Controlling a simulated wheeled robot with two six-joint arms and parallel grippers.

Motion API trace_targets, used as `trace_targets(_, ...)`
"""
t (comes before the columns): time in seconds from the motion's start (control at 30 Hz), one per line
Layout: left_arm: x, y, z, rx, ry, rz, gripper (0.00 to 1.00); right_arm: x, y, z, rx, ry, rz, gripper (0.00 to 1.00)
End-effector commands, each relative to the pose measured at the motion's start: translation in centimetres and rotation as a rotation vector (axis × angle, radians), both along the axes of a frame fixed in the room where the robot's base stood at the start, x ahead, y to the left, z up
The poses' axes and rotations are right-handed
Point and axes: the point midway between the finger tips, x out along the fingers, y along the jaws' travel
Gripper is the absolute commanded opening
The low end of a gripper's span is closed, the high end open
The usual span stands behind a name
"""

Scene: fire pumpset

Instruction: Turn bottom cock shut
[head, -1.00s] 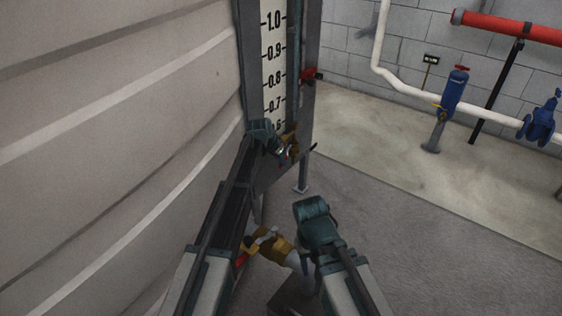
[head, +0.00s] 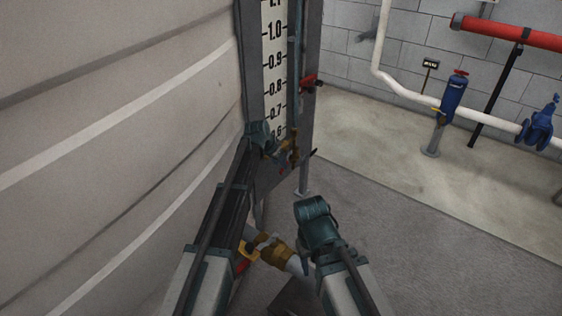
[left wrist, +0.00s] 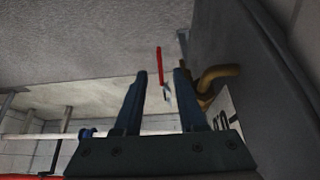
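The tall level gauge with its number scale (head: 275,60) stands against the tank. Its upper cock has a red handle (head: 308,79). The brass bottom cock (head: 291,147) is low on the gauge, partly hidden by my left gripper (head: 279,155). In the left wrist view, my left gripper (left wrist: 161,73) is open and empty. A red lever (left wrist: 160,63) shows in the gap between its fingertips, pointing up the picture; I cannot tell whether they touch. A brass pipe (left wrist: 218,75) bends beside the right finger. My right arm shows, but its fingers do not.
The tank wall (head: 110,150) fills the left side. A brass valve (head: 268,250) sits low between my arms. White pipe (head: 405,91), red pipe (head: 505,32) and blue fittings (head: 453,97) run along the block wall. The floor at right is clear.

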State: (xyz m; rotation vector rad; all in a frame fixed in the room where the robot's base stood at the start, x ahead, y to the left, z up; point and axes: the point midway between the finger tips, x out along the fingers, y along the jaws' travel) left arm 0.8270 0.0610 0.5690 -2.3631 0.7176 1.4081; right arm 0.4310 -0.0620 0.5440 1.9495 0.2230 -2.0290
Motion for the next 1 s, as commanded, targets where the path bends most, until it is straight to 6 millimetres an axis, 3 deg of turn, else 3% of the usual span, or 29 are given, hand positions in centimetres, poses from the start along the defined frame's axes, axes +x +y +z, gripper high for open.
trace_targets(0.03, -0.5, 0.3, 1.5, 0.000, 0.000, 0.001, 0.40, 0.0, 0.0, 1.5, 0.000, 0.000, -0.001, 0.50)
trace_targets(0.5, -3.6, 2.4, 8.4, 0.000, 0.000, 0.001, 0.40, -0.1, 0.2, 8.3, 0.009, 0.004, -0.006, 0.50)
trace_targets(0.93, -4.1, 2.8, 9.0, 0.000, 0.000, 0.001, 0.40, -0.1, 0.2, 9.0, 0.011, 0.004, -0.006, 0.50)
trace_targets(1.0, -4.1, 2.8, 9.1, -0.001, 0.001, 0.002, 0.29, -0.1, 0.2, 9.0, 0.010, 0.004, -0.006, 0.50)
